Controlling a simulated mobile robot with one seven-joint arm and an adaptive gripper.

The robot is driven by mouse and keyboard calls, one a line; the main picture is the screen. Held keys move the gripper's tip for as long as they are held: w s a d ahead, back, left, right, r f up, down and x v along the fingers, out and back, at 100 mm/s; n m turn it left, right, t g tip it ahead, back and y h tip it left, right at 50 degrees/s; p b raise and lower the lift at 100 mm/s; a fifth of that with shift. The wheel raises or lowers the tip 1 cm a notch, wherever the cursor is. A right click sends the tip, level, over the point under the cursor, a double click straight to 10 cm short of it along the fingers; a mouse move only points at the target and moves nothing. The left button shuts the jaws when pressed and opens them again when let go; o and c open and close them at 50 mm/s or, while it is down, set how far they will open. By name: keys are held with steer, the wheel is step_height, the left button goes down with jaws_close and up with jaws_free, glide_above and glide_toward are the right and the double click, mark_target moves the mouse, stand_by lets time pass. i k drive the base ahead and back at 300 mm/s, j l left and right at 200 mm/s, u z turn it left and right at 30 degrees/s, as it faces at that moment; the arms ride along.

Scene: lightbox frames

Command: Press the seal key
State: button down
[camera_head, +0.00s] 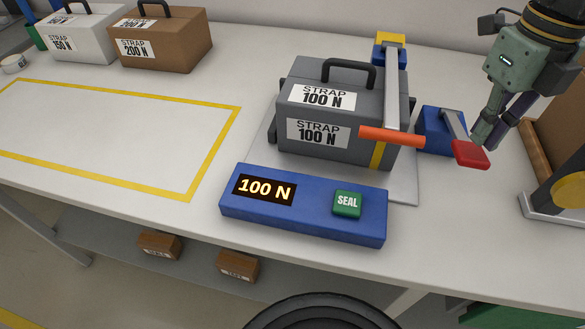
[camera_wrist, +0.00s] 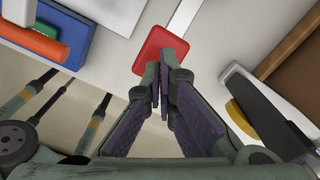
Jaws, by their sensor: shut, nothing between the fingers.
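The green SEAL key (camera_head: 347,203) is on the right part of a blue control box (camera_head: 310,220) at the table's front. The box's display (camera_head: 265,190) reads 100 N. My gripper (camera_head: 485,142) is shut and empty, to the right of and behind the key. Its fingertips are close to a red pad (camera_head: 471,155) at the end of a grey lever; I cannot tell whether they touch it. In the wrist view the closed fingertips (camera_wrist: 163,70) overlap the red pad (camera_wrist: 158,48).
White and brown cases (camera_head: 160,45) stand at the back left. A yellow-outlined area (camera_head: 110,130) of the table is clear.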

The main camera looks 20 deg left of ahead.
mark_target(347, 204)
steer(key=k, duration=1)
